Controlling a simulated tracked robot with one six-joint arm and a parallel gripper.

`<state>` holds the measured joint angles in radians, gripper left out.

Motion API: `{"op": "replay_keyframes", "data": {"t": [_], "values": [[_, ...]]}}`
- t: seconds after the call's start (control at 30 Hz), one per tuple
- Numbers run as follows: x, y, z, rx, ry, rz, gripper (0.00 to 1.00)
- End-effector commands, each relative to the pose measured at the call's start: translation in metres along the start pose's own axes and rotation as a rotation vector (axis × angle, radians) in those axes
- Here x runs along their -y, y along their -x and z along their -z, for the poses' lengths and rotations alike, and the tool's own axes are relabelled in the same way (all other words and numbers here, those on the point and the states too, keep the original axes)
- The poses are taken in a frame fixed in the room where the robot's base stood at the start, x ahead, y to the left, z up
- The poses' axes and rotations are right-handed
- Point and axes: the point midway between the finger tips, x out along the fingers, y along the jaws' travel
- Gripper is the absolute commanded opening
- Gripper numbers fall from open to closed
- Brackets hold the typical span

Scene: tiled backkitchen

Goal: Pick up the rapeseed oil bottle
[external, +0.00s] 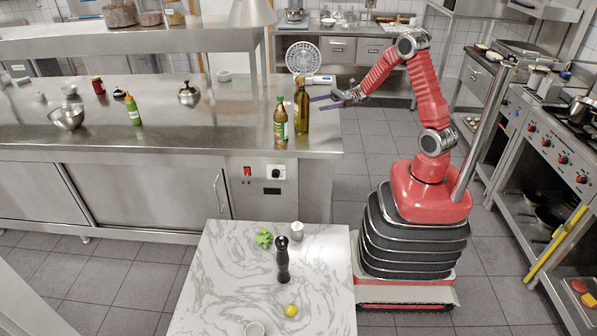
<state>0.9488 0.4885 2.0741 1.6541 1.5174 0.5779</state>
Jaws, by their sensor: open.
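Two oil bottles stand upright close together near the right end of the steel counter (216,128). One is an amber bottle with a green and white label (280,122). The other is a taller, darker golden bottle (301,108), just right of it and slightly farther back. I cannot read the labels, so I cannot tell which is rapeseed oil. My gripper (323,102) is open and empty, at the right of the taller bottle.
A white fan (303,60) stands behind the bottles. A green squeeze bottle (133,110) and a metal bowl (68,117) are farther left, with clear counter between. A marble table (215,275) in front holds a dark pepper mill (282,262).

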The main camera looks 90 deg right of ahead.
Motion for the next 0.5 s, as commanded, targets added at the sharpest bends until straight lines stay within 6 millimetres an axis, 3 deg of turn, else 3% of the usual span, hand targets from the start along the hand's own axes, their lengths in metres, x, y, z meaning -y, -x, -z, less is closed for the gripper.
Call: {"op": "replay_keyframes", "data": {"t": [0.5], "values": [[-0.001,-0.0095,0.0038,-0.001,0.001,-0.004,0.7]]}}
